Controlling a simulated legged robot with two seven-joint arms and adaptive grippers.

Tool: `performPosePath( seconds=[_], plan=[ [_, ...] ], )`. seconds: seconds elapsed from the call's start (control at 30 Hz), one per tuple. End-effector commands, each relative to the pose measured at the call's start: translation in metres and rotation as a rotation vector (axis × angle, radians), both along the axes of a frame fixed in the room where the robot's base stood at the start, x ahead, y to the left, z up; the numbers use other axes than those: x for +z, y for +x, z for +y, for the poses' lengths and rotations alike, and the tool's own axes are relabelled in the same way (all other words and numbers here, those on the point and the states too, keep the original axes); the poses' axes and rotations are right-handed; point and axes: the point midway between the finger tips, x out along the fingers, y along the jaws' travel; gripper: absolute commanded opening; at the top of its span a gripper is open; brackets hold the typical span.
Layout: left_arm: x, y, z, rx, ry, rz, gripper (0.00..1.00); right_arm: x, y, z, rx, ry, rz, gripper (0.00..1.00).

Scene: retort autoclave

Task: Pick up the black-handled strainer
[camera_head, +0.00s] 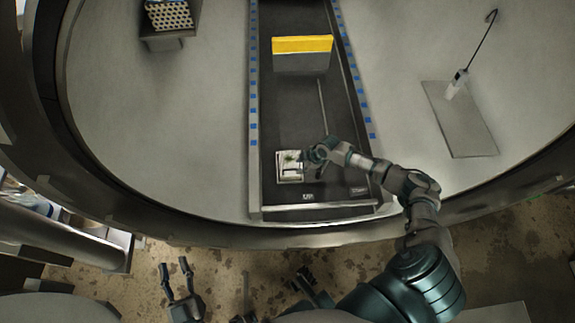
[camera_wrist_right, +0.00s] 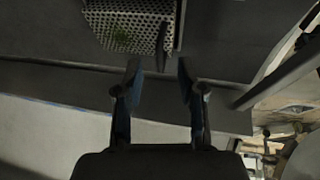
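A small pale square item with a green patch (camera_head: 289,167) lies on the dark conveyor near its front end. In the right wrist view it shows as a perforated metal piece (camera_wrist_right: 120,25), cut off by the top edge, with a dark narrow part along its right side. This looks like the strainer, but I cannot make out its black handle for certain. My right gripper (camera_head: 308,158) is over its right edge; in the right wrist view the gripper (camera_wrist_right: 160,75) has its fingers apart with nothing between them. My left gripper (camera_head: 178,278) is open and empty above the floor.
A yellow-topped grey block (camera_head: 302,56) stands further back on the conveyor (camera_head: 285,110). A perforated tray (camera_head: 168,18) is at the back left. A grey plate (camera_head: 462,125) with a white item and a black hooked rod (camera_head: 480,40) is at right. The round vessel's rim (camera_head: 180,222) curves in front.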

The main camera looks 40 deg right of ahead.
Motion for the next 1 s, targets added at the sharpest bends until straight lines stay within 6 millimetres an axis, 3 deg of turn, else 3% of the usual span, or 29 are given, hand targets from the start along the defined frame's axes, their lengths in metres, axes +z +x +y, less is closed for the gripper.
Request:
performPosePath(
  seconds=[0.03,0.37,0.63,1.0],
  plan=[
    [0.002,-0.001,0.000,-0.001,-0.012,-0.034,0.40,-0.008,0.002,0.002,-0.001,0.001,0.001,0.39],
    [0.023,-0.007,0.001,0.000,-0.062,-0.189,0.40,-0.025,0.011,0.009,0.001,0.000,-0.002,0.39],
    [0.052,-0.028,0.003,0.004,-0.143,-0.439,0.40,-0.057,0.024,0.016,-0.001,0.001,0.001,0.39],
    [0.062,-0.036,0.006,0.006,-0.167,-0.509,0.40,-0.059,0.028,0.018,0.000,-0.001,-0.004,0.39]
  ],
)
